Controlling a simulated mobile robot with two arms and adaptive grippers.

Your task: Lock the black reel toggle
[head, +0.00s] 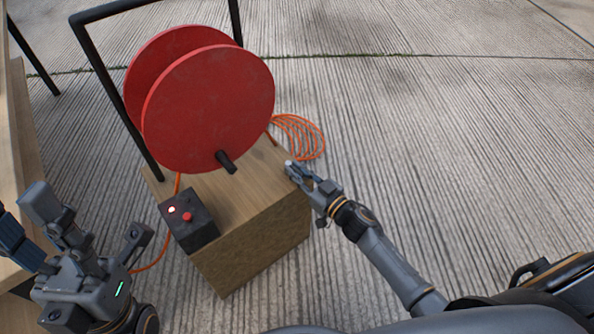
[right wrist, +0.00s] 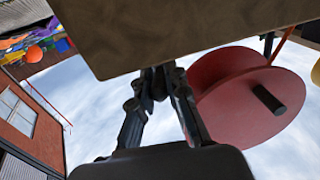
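The red reel (head: 212,105) stands on a wooden box in the head view. A short black toggle (head: 226,162) sticks out from the lower part of its near disc. In the right wrist view the toggle (right wrist: 269,99) points out from the reel (right wrist: 240,105), right of the fingers. My right gripper (head: 291,169) is at the box's right edge, right of the toggle and apart from it. Its fingers (right wrist: 161,78) come together with nothing visible between them. My left gripper (head: 95,222) is at lower left, its fingers spread wide and empty.
The wooden box (head: 262,235) bears a dark control box (head: 190,228) with a red button and a lit lamp. A black frame (head: 103,70) surrounds the reel. Coiled orange cable (head: 303,135) lies behind the box. Ribbed concrete at right is clear.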

